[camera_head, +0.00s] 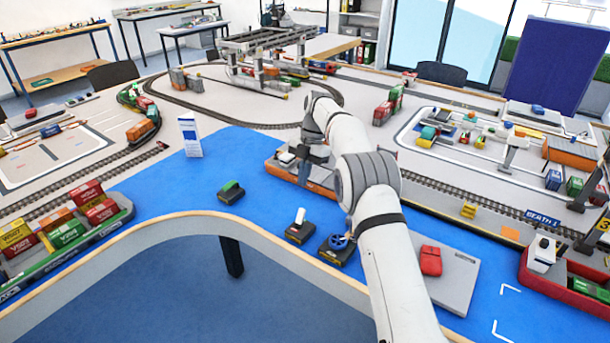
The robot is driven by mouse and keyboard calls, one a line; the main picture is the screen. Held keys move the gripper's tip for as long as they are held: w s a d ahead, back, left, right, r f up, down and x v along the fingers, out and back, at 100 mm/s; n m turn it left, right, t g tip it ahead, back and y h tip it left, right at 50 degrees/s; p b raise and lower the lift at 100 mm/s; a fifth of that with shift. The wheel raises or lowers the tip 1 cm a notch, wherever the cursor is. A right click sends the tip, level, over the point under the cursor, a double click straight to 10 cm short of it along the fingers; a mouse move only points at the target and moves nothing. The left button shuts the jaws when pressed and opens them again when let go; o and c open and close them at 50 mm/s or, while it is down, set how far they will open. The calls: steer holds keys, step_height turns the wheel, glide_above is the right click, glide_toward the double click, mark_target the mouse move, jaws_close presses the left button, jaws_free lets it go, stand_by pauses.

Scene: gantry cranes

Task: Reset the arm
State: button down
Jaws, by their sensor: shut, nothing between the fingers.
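My white and grey arm rises from the bottom right of centre and bends over the blue table top (262,158). Its wrist points down, and my dark gripper (303,174) is at its end, over or beside a small orange-hulled boat (318,189). The fingers look close together with nothing visible between them. Whether they touch the boat is hard to tell. My arm hides part of the boat's right side.
Small dark-based items (300,233) and a green one (231,192) stand near the curved front edge. A red item (430,260) lies on a grey plate (456,278). A container ship (75,250) is at left, a red ship (560,282) at right. A gantry crane (262,45) stands behind.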

steer(key=shift+w+d+r, duration=0.1)
stand_by(0.3)
steer(key=s+d+r+m+t, duration=0.4)
steer(key=s+d+r+m, duration=1)
steer(key=s+m, duration=0.2)
steer(key=s+d+f+m, duration=0.2)
steer(key=s+m, duration=0.2)
steer(key=s, duration=0.4)
steer(key=s+d+f+m+t+h, duration=0.1)
steer(key=s+d+m, duration=0.2)
steer(key=s+m, duration=0.2)
steer(key=s+d+f+m+t+h, duration=0.1)
steer(key=s+m, duration=0.4)
steer(key=s, duration=0.6)
steer(key=shift+s+d+f, duration=0.25)
steer(key=shift+d+f, duration=0.55)
steer(key=shift+d, duration=0.4)
